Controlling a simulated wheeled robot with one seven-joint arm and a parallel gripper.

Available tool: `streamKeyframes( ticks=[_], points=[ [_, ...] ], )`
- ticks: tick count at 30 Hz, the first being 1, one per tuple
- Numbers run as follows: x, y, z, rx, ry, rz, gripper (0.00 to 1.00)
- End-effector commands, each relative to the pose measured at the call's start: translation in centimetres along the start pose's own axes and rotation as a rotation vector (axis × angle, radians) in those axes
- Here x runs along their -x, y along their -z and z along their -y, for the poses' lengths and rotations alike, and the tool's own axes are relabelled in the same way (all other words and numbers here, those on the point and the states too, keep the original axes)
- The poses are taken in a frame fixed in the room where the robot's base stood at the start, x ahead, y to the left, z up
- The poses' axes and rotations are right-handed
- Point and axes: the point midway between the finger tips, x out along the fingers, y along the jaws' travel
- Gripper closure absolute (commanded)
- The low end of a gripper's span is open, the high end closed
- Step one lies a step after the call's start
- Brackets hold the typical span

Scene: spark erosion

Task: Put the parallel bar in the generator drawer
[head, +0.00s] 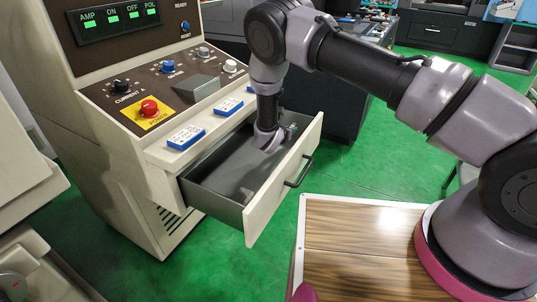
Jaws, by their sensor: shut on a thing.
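The generator drawer (215,207) is pulled open from the front of the cream generator cabinet. Its grey inside shows, and the cream drawer front has a dark handle (299,171). My gripper (270,141) reaches down into the back right part of the drawer from above. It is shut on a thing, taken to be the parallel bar. The bar itself cannot be made out, because my wrist hides the fingertips and what is between them.
The generator panel (165,80) with knobs and a red power button (149,108) rises behind the drawer. Blue-and-white boxes (186,137) lie on the ledge above it. My wood-patterned base top is at lower right. Green floor (365,160) is clear right of the drawer.

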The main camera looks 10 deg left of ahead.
Motion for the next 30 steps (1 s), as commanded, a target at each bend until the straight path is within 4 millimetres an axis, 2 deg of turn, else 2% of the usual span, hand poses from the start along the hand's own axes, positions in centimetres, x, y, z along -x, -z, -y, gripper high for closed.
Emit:
streamKeyframes(
  ticks=[3, 11, 17, 28, 29, 30],
  points=[
    [-0.8, 2.1, -0.1, 0.0, 0.0, 0.001, 1.0],
    [-1.7, 4.1, -0.1, 0.0, 0.0, 0.001, 1.0],
    [-2.7, 6.5, -0.1, -0.001, 0.0, 0.001, 1.0],
    [-2.9, 7.0, -0.1, 0.0, -0.001, 0.002, 1.0],
    [-2.9, 7.1, -0.1, 0.0, -0.001, 0.001, 0.74],
    [-2.9, 7.0, -0.1, 0.0, -0.001, 0.001, 0.59]
  ],
)
